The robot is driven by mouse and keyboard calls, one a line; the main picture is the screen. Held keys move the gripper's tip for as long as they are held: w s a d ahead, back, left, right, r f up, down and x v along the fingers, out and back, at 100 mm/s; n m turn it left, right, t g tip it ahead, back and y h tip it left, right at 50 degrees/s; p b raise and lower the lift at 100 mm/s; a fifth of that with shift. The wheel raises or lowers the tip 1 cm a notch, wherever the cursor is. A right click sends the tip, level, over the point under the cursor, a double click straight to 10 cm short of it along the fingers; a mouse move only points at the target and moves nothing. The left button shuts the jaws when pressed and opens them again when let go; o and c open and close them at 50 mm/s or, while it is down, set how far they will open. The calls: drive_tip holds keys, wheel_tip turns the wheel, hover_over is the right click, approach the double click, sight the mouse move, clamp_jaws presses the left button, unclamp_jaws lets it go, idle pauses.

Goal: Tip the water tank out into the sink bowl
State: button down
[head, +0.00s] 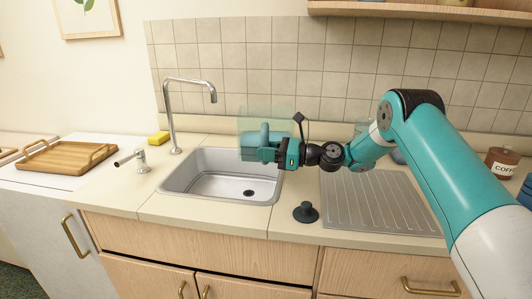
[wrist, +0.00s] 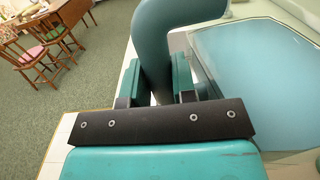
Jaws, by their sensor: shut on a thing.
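The water tank (head: 252,120) is a clear, pale green box with a teal handle. Blue water shows inside, and the tank looks about upright. My gripper (head: 266,154) is shut on the handle (wrist: 155,40), which stands between the two finger pads in the wrist view. The tank's clear wall and blue water (wrist: 255,80) fill the right of that view. In the head view the tank appears over the back right part of the steel sink bowl (head: 190,182). The exact height above the rim is hard to tell. The gripper hides part of the tank.
A tall tap (head: 171,120) rises behind the sink's left side, near a soap dispenser (head: 139,160) and yellow sponge (head: 158,138). A black plug (head: 306,212) stands right of the bowl, before the ribbed drainer (head: 375,215). A wooden tray (head: 68,157) lies left.

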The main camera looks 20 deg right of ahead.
sight(266, 163)
drive_tip(key=shift+r+b, duration=0.15)
drive_tip(key=shift+b, duration=0.6)
drive_tip(key=shift+f+b, duration=2.45)
drive_tip(key=shift+f, duration=0.05)
drive_tip(key=shift+s+d+r+n+g+h+p, duration=0.15)
drive_tip(key=shift+d+r+g+h+p, duration=0.4)
drive_tip(key=shift+p, duration=1.3)
drive_tip(key=shift+s+d+r+n+g+h+p, duration=0.15)
drive_tip(key=shift+r+h+p, duration=0.4)
drive_tip(key=shift+p, duration=1.3)
drive_tip(key=shift+d+r+n+g+h+p, duration=0.1)
drive_tip(key=shift+d+r+g+h+p, duration=0.5)
drive_tip(key=shift+p, duration=1.25)
